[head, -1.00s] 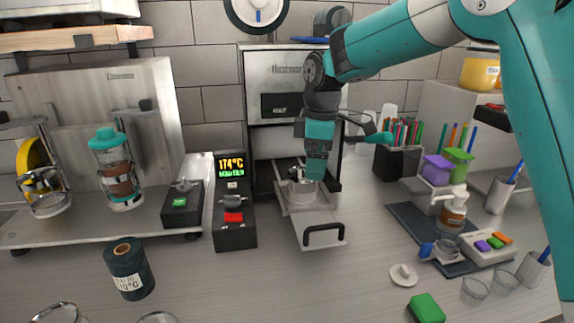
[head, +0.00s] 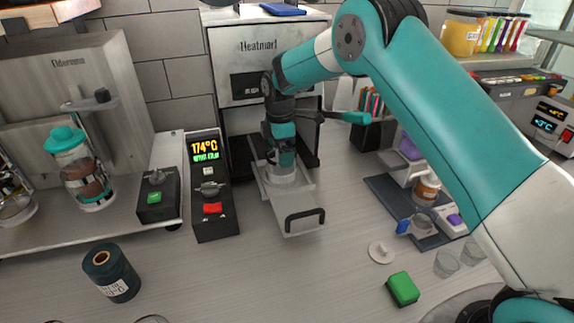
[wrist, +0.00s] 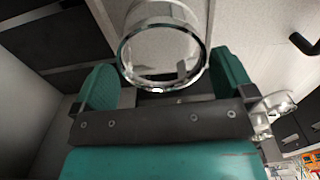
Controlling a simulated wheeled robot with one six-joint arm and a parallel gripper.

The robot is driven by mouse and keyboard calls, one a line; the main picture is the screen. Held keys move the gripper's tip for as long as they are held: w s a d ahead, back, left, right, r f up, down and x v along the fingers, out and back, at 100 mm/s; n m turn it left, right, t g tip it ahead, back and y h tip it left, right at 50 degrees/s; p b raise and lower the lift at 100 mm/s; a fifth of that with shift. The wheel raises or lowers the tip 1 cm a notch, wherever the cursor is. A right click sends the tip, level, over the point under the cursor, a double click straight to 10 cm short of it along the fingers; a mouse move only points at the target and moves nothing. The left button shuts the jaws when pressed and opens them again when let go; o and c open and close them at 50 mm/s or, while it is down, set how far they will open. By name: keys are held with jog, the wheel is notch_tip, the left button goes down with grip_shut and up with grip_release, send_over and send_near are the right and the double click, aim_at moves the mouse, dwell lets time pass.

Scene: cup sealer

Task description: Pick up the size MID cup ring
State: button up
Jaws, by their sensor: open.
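A round clear ring with a shiny metal rim (wrist: 158,88) sits at the sealer's pulled-out tray (head: 296,208). I take it to be the cup ring; I cannot read a MID label on it. It also shows small and partly covered in the head view (head: 282,181). My gripper (wrist: 166,78) is open, with one teal finger to each side of the ring's near edge in the wrist view. In the head view my gripper (head: 283,158) is right over the ring and hides part of it. I cannot tell whether the fingers touch it.
The sealer body (head: 262,80) rises close behind my gripper. The black tray handle (head: 305,216) sticks out in front. A control box reading 174°C (head: 210,185) stands to the left. A dark mat (head: 380,185) with a bottle lies to the right.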

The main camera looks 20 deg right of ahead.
jog(key=shift+f+p, duration=0.75)
jog(key=shift+f, duration=1.15)
jog(key=c, duration=0.6)
jog(key=shift+c, duration=0.5)
jog(key=shift+s+r+b, duration=0.1)
jog(key=shift+r+b, duration=0.05)
jog(key=shift+b, duration=0.25)
